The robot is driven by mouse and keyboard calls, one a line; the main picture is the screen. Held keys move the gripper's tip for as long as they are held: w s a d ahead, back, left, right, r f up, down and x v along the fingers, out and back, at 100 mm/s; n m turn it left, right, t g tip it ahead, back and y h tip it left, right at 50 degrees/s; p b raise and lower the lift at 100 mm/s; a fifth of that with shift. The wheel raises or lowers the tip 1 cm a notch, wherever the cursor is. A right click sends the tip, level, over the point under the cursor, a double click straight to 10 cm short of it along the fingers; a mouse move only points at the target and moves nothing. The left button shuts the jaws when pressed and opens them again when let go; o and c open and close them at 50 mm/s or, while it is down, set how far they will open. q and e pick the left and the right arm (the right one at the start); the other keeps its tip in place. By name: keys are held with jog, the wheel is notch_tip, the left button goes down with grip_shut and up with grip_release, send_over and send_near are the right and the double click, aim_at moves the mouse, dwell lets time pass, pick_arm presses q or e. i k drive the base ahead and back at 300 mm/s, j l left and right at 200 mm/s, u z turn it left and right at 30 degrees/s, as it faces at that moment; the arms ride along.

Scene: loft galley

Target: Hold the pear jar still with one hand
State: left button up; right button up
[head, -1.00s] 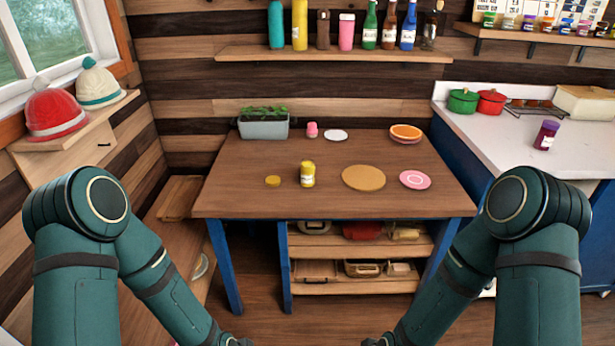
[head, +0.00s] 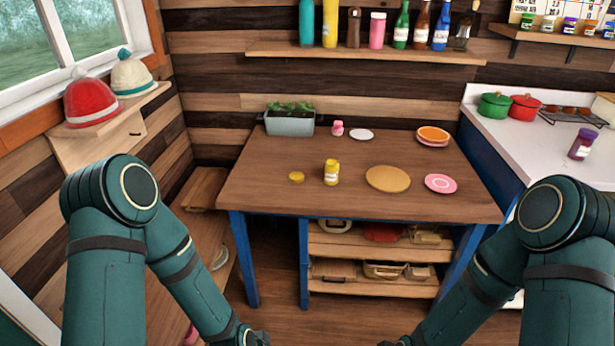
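A small yellow jar (head: 331,173) with a pale label stands upright on the wooden table, left of the round tan board. I take it for the pear jar; the label is too small to read. A flat yellow disc (head: 296,177), perhaps a lid, lies just left of it. Both of my arms hang low in front of the table, apart from the jar. Only arm and wrist parts show at the bottom edge; the fingers of both grippers are out of the picture.
The round tan board (head: 388,179) and a pink plate (head: 440,184) lie right of the jar. A planter (head: 290,122), a pink jar (head: 337,128), a white plate (head: 361,134) and an orange-topped plate stack (head: 433,135) are at the back. The table's front is clear.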

aim_at(332, 170)
jog(key=i+j+z, duration=0.8)
jog(key=j, duration=0.3)
jog(key=i+j+z, duration=0.25)
jog(key=j, duration=0.2)
jog(key=k+l, duration=0.05)
